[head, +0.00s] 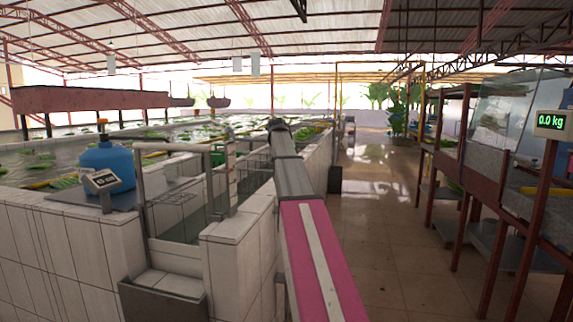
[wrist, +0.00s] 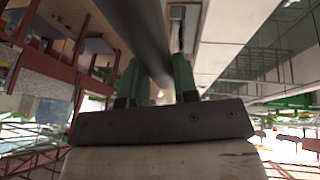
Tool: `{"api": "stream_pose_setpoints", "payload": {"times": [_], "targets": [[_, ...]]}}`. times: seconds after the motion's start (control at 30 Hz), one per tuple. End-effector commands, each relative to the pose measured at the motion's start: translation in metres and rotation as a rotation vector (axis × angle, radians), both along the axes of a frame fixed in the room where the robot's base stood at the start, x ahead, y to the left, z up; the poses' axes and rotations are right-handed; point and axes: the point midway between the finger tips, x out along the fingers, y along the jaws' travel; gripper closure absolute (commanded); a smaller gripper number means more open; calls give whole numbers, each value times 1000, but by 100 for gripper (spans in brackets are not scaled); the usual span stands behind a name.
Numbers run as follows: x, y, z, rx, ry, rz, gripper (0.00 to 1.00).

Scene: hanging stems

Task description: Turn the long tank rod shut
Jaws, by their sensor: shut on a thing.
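The long tank rod (wrist: 138,32) is a dark, smooth bar in the wrist view, running from the top edge down between the fingers. My gripper (wrist: 160,68) has two green fingers, one on each side of the rod, and is shut on it. The finger tips are partly hidden by the rod and the dark palm plate. In the head view my arm reaches forward along the tiled tank wall (head: 240,228), and its far end covers the fingers. I cannot make out the rod there, nor tell how far it is turned.
Left of my arm is a tiled tank with water and green leaves. A blue container (head: 108,163) and a small scale display (head: 101,181) stand on its near edge. A glass-fronted rack (head: 505,130) and a 0.0 kg display (head: 549,121) are right. The aisle floor (head: 385,215) is clear.

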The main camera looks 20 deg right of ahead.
Motion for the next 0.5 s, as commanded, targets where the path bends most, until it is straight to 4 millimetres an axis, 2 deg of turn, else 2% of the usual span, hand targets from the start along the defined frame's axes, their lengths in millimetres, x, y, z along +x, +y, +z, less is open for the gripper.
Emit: {"api": "stream_pose_setpoints", "payload": {"times": [0.5], "targets": [[-1, -2, 0, 0, 1, -42, 100]]}}
